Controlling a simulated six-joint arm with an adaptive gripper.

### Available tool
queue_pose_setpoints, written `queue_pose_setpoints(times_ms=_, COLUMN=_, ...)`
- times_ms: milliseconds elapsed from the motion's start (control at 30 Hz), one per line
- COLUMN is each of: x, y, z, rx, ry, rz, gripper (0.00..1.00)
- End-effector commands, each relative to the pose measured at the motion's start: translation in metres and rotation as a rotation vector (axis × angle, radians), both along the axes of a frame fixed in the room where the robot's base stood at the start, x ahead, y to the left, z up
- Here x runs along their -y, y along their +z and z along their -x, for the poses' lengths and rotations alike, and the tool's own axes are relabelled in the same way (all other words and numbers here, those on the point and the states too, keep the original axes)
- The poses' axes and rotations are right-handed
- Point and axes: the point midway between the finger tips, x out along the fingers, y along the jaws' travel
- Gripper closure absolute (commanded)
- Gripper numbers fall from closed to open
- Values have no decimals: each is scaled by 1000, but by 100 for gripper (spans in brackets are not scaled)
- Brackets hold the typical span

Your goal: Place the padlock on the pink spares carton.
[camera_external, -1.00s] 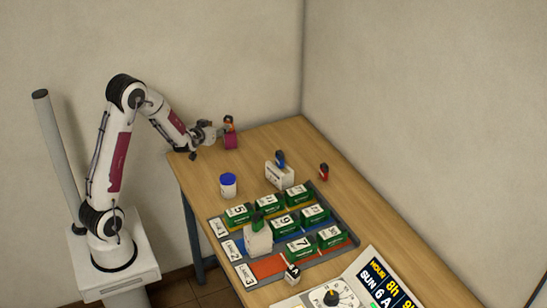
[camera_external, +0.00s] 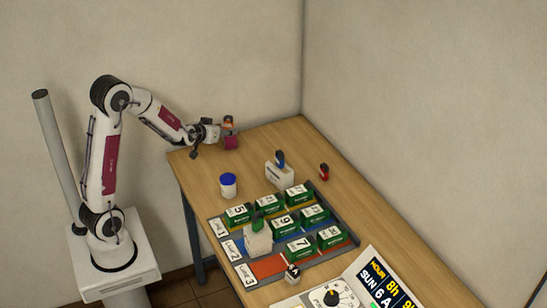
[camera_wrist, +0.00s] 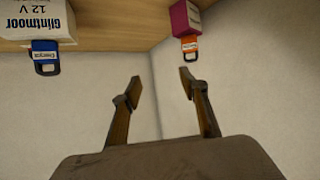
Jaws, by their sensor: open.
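In the external view my gripper (camera_external: 219,130) is just left of the padlock. The fingers look apart from the padlock.
A white battery (camera_external: 279,174) with a blue padlock stands to the right.

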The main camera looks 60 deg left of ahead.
Motion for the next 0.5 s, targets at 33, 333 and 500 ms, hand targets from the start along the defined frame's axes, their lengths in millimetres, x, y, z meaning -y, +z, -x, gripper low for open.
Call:
queue_pose_setpoints(times_ms=33, x=14, y=8, z=0, rx=-3, ry=-30, rz=13, gripper=57)
queue_pose_setpoints(times_ms=333, x=93, y=36, z=20, rx=-74, ry=-199, rz=95, gripper=57)
queue_pose_setpoints(times_ms=500, x=134, y=48, z=41, rx=-126, ry=-287, rz=129, gripper=57)
